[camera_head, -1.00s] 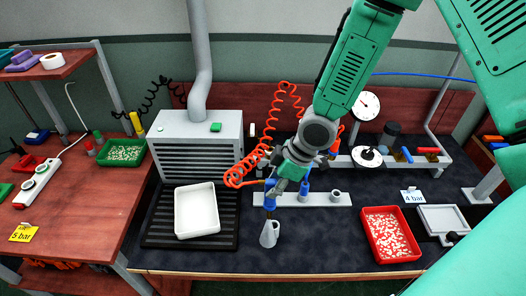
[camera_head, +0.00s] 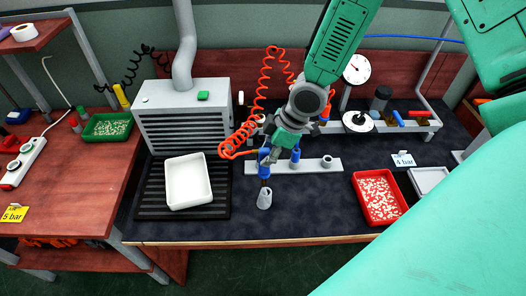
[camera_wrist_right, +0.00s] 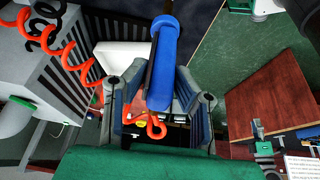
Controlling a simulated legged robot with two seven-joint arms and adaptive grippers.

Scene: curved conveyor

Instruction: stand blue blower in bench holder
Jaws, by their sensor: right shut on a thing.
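The blue blower (camera_head: 264,163) hangs upright with its dark tip down, with an orange coiled hose (camera_head: 266,95) near it. My right gripper (camera_head: 272,154) is shut on the blower. In the right wrist view the blue body (camera_wrist_right: 165,55) lies between the two fingers (camera_wrist_right: 160,100), with an orange hook-like piece by it. A grey cone-shaped holder (camera_head: 264,200) stands on the bench directly below the blower. The blower's tip is at its top; I cannot tell if it is inside. My left gripper is not in view.
A light grey strip (camera_head: 254,168) with sockets and another blue piece (camera_head: 295,157) lies just behind. A white tray (camera_head: 188,182) is left, a red bin (camera_head: 380,198) of small pieces is right. A grey vented box (camera_head: 185,115) stands back left. The bench front is clear.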

